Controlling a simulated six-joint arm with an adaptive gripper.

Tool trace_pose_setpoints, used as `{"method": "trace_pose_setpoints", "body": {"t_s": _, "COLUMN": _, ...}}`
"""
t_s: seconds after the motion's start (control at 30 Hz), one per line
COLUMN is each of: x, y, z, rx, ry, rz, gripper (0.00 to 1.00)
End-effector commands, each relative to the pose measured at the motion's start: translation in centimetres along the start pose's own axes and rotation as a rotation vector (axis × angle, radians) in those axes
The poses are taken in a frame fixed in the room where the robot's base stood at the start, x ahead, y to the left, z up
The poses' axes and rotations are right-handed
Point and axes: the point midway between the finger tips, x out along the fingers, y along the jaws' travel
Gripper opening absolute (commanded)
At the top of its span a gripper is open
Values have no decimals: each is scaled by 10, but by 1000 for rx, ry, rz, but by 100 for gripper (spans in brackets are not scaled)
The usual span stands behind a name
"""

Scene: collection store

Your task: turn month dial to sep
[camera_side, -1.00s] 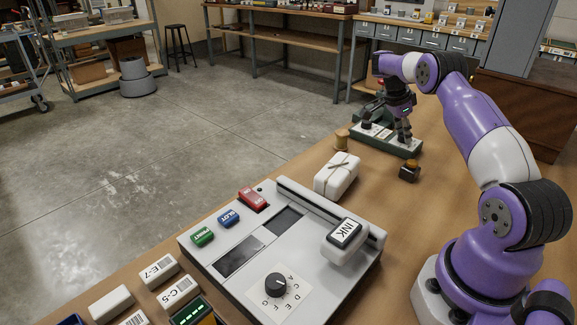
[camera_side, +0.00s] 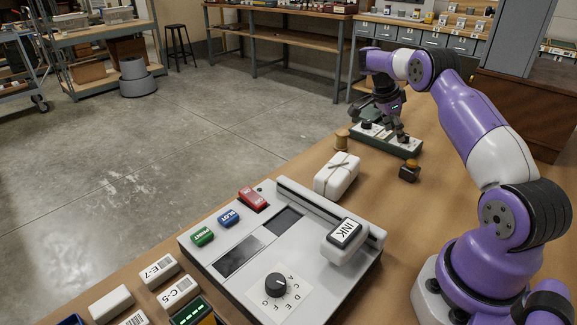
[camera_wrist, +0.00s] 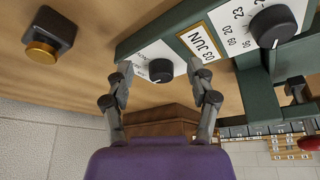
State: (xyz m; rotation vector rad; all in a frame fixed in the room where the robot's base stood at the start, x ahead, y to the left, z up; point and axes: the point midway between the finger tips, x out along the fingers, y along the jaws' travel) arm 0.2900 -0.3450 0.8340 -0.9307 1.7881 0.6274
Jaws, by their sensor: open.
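The green date device (camera_side: 411,151) stands at the far end of the bench, with a dark dial on its white top. In the side view my gripper (camera_side: 388,124) is over the device.

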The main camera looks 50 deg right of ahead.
Motion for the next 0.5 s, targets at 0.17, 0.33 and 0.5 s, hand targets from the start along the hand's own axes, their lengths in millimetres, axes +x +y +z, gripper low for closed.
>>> {"method": "trace_pose_setpoints", "body": {"t_s": 0.17, "x": -19, "y": -1, "z": 46, "rx": -4, "ry": 1, "rz": -3, "gripper": 66}}
{"method": "trace_pose_setpoints", "body": {"t_s": 0.33, "x": -29, "y": -1, "z": 71, "rx": 0, "ry": 3, "rz": -1, "gripper": 66}}
{"method": "trace_pose_setpoints", "body": {"t_s": 0.5, "x": -33, "y": 0, "z": 83, "rx": 1, "ry": -1, "rz": -1, "gripper": 66}}
